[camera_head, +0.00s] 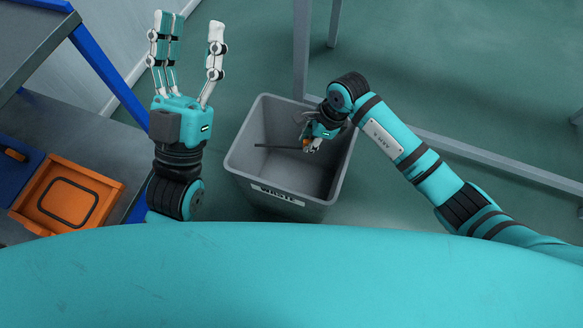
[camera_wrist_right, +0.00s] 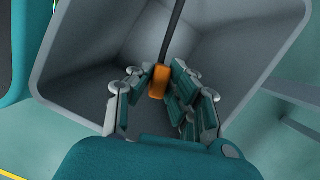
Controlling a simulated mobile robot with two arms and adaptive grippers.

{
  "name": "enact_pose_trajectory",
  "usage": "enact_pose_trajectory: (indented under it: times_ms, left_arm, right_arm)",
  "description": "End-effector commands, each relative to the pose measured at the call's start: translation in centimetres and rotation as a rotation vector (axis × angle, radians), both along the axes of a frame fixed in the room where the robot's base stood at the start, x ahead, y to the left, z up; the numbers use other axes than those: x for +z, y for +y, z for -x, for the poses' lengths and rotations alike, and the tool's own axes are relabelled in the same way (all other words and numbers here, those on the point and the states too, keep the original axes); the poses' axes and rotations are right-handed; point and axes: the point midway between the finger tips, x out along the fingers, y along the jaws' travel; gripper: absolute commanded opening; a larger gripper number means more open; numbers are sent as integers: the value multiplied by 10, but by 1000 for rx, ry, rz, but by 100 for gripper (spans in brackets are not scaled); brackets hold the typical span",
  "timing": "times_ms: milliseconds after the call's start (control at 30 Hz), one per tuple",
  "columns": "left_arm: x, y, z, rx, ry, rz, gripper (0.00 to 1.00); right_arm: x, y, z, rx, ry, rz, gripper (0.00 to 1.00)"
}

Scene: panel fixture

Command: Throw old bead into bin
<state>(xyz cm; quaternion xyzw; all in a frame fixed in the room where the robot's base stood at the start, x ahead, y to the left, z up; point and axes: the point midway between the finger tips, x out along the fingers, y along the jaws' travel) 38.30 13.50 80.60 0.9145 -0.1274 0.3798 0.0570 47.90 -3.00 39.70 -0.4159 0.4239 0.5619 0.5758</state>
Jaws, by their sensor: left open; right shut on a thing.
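My right gripper (camera_head: 310,146) reaches over the mouth of the grey bin (camera_head: 236,160), which has a label reading WASTE. It is shut on a thin dark rod (camera_head: 275,147) with an orange end piece, and the rod points left across the bin opening. In the right wrist view, the orange end piece (camera_wrist_right: 158,82) sits between the fingers and the dark shaft (camera_wrist_right: 172,35) runs away over the bin interior. I cannot tell whether this rod is the old bead. My left gripper (camera_head: 190,30) is open and empty, left of the bin, fingers pointing up the picture.
An orange tray (camera_head: 112,187) on a shelf at the left holds a black rectangular loop (camera_head: 68,203). Blue and grey frame posts stand at left; grey frame legs (camera_head: 301,50) rise behind the bin.

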Motion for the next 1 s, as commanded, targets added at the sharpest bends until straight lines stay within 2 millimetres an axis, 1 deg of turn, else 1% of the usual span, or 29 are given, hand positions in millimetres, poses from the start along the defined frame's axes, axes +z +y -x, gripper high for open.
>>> enact_pose_trajectory:
  times_ms: [200, 467, 500, 667, 900, 1000]
  left_arm:
    - [6, 1, 7, -3, -53, 16, 48]
    - [7, 1, 8, -3, -57, 17, 48]
    - [7, 1, 8, -3, -57, 17, 48]
    - [6, 1, 8, -3, -56, 17, 48]
    - [6, 1, 8, -3, -55, 16, 48]
    - [6, 1, 8, -2, -54, 17, 48]
  right_arm:
    - [-3, 0, 0, 0, 0, 0, 0]
    - [-3, 0, 0, 0, 0, 0, 0]
    - [-3, 0, 0, 0, 0, 0, 20]
    - [-3, 0, 0, 0, 0, -1, 41]
    - [-3, 0, 0, 0, 0, 0, 42]
    - [1, -1, -1, 1, -1, -1, 42]
